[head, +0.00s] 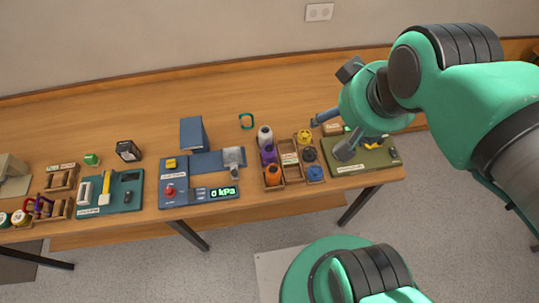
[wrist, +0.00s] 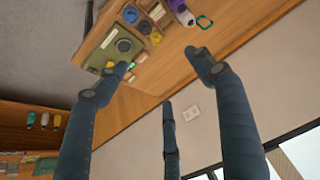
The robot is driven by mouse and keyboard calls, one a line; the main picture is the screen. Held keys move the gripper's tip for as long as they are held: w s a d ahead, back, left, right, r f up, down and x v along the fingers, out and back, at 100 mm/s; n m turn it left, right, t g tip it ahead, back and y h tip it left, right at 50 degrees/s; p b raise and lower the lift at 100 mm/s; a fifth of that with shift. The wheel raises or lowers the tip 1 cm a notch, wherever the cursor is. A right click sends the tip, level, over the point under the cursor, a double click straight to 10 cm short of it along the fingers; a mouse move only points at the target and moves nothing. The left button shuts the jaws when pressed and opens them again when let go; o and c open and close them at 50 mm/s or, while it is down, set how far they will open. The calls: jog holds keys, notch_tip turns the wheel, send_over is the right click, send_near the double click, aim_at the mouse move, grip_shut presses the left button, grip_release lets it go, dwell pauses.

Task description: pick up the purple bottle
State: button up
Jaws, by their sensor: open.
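The purple bottle (head: 268,153) stands in the left column of a wooden rack (head: 284,183), between a white bottle (head: 265,136) and an orange bottle (head: 272,175). In the wrist view the purple bottle (wrist: 178,5) is partly cut off at the top edge, beside the white bottle (wrist: 188,20). My gripper (head: 336,133) is open and empty, its fingers spread. It is to the right of the rack, over the green board's left end, apart from the purple bottle. The wrist view shows the spread fingers of my gripper (wrist: 160,72) with nothing between them.
The rack's right side holds yellow, dark and blue round items (head: 315,173). A green board (head: 378,160) lies to the right. A blue device (head: 200,192) reading kPa stands left. A teal ring (head: 246,121) lies behind the rack. The table's back strip is mostly clear.

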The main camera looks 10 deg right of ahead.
jog(key=c, duration=0.4)
jog(key=shift+c, duration=0.2)
jog(key=shift+w, duration=0.15)
jog(key=w+a+f+n+g+p, duration=0.1)
jog(key=w+a+f+g+p, duration=0.3)
jog(key=w+f, duration=0.6)
jog(key=w+a+f, duration=0.2)
jog(key=f, duration=0.2)
jog(key=w+a+f+g+b, duration=0.1)
jog(key=w+a+f, duration=0.1)
jog(key=f, duration=0.3)
jog(key=w+a+f+n, duration=0.1)
jog(key=w+a+f, duration=0.2)
jog(key=f, duration=0.2)
jog(key=shift+a+f+g, duration=0.2)
jog(key=shift+a+g, duration=0.1)
jog(key=shift+a, duration=0.05)
